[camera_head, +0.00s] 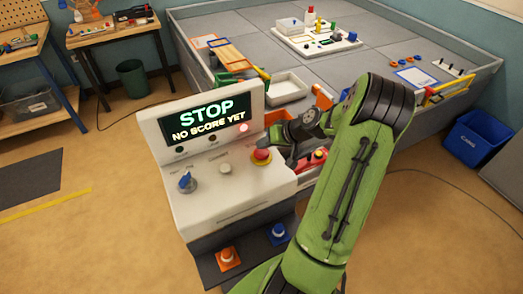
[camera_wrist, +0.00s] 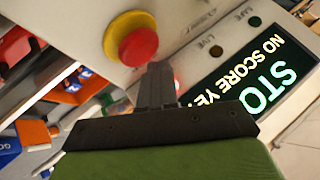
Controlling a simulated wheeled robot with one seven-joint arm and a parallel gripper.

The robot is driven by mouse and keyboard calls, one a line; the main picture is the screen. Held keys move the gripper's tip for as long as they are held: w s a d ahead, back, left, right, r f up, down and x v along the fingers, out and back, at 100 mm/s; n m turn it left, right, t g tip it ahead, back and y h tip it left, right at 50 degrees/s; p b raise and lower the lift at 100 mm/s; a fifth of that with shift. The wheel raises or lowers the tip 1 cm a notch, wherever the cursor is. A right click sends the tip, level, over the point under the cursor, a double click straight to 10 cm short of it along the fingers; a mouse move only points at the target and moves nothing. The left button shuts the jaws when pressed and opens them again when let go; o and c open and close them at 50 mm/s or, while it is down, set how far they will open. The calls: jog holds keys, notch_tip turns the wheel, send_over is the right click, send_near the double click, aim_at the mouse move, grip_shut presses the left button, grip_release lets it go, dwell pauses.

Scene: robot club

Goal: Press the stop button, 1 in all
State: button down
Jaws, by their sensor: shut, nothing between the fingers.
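The red stop button (camera_head: 261,155) sits on a yellow collar at the right side of the white console's sloped top. It also shows in the wrist view (camera_wrist: 137,42), with its red cap on the yellow ring. My gripper (camera_head: 275,140) is beside the button, to its right and slightly behind in the head view. In the wrist view my gripper (camera_wrist: 157,68) is shut and empty, its fingertips close to the button's edge. Whether they touch it I cannot tell. The console screen (camera_head: 209,117) shows STOP in large letters with a smaller line beneath.
The console also carries a blue knob (camera_head: 187,183) and a pale button (camera_head: 225,168). A red light (camera_head: 244,128) glows beside the screen. A walled grey game field (camera_head: 330,78) lies behind. A blue bin (camera_head: 468,137) stands at right. Floor at left is mostly clear.

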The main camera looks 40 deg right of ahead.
aim_at(265, 153)
notch_tip(265, 153, up, 5)
jog(key=p, duration=0.4)
jog(key=shift+r, duration=0.1)
dwell(0.3)
dwell(0.4)
